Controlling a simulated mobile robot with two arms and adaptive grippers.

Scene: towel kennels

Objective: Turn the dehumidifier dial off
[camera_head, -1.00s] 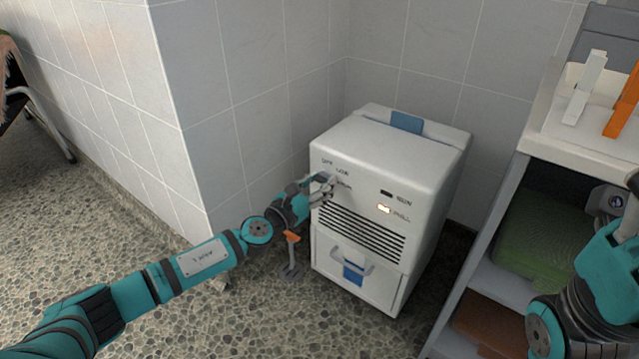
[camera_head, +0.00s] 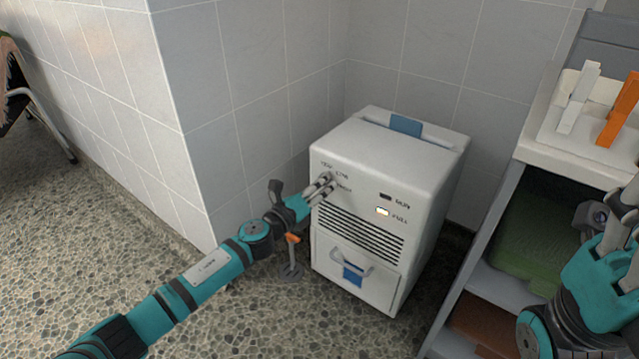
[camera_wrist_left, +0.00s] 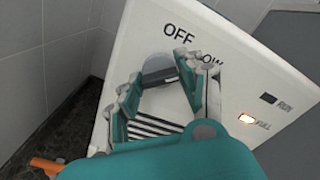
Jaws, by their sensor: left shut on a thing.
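The white dehumidifier (camera_head: 375,205) stands in the wall corner. Its front panel has OFF and LOW labels at the upper left, with a third label by the fingers. My left gripper (camera_head: 325,184) is at this panel, its fingers shut on the dial. In the left wrist view the grey round dial (camera_wrist_left: 157,66) with its dark grip bar shows just below OFF, between the fingertips (camera_wrist_left: 165,82). The fingers partly hide the dial and LOW. I cannot tell its exact setting. My right gripper (camera_head: 612,222) is at the right edge, partly cut off; its jaw state is unclear.
The FULL light (camera_head: 383,212) is lit; the RUN window (camera_head: 386,196) is dark. A handled drawer (camera_head: 352,270) is below the vents. An orange-topped object (camera_head: 292,252) stands on the floor beside the unit. A shelf unit (camera_head: 490,270) stands at right. Open floor lies left.

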